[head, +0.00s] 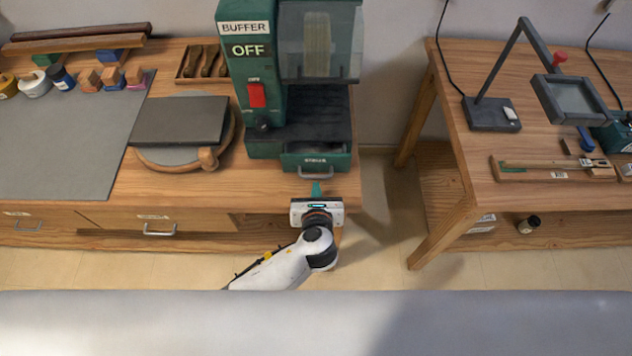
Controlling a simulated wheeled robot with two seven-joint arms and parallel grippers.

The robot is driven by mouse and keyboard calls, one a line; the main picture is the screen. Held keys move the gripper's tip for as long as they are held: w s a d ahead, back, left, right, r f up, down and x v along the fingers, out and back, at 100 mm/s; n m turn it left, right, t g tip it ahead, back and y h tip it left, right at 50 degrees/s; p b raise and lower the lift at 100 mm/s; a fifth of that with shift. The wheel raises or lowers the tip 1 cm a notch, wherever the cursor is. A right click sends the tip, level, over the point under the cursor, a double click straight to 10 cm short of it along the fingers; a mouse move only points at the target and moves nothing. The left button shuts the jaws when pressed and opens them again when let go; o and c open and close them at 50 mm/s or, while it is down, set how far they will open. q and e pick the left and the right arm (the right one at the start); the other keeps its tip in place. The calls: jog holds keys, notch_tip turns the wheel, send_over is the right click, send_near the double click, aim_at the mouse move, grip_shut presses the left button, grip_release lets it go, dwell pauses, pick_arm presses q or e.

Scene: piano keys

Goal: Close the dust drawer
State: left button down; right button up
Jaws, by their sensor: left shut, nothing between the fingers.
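The dust drawer (316,162) is a green drawer with a light metal handle, low on the front of the green buffer machine (264,135). It appears to stick out a little from the machine's base; its exact opening is hard to tell. My left gripper (316,187) is shut and empty, just in front of and below the drawer handle. Its fingers point toward the drawer, and I cannot tell whether they touch the handle. My right gripper is not in view.
The buffer stands at the right end of a wooden bench (262,187). Left of it are a dark slab (180,120) and a grey mat (65,150). A second wooden table (460,120) with a lamp stands right, across a floor gap. A red switch (257,95) is on the buffer.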

aim_at(315, 165)
pick_arm(q)
jog(key=shift+w+f, duration=0.15)
jog(key=shift+w, duration=0.65)
jog(key=shift+w+f, duration=0.1)
jog(key=shift+w, duration=0.05)
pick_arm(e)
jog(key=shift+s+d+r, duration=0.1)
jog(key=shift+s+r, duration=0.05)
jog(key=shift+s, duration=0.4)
pick_arm(q)
jog(key=w, duration=0.4)
jog(key=shift+s, duration=0.1)
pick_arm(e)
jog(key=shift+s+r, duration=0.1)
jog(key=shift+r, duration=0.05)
pick_arm(q)
jog(key=shift+a+r+p, duration=0.1)
jog(key=shift+r+p, duration=0.1)
jog(key=shift+p, duration=0.15)
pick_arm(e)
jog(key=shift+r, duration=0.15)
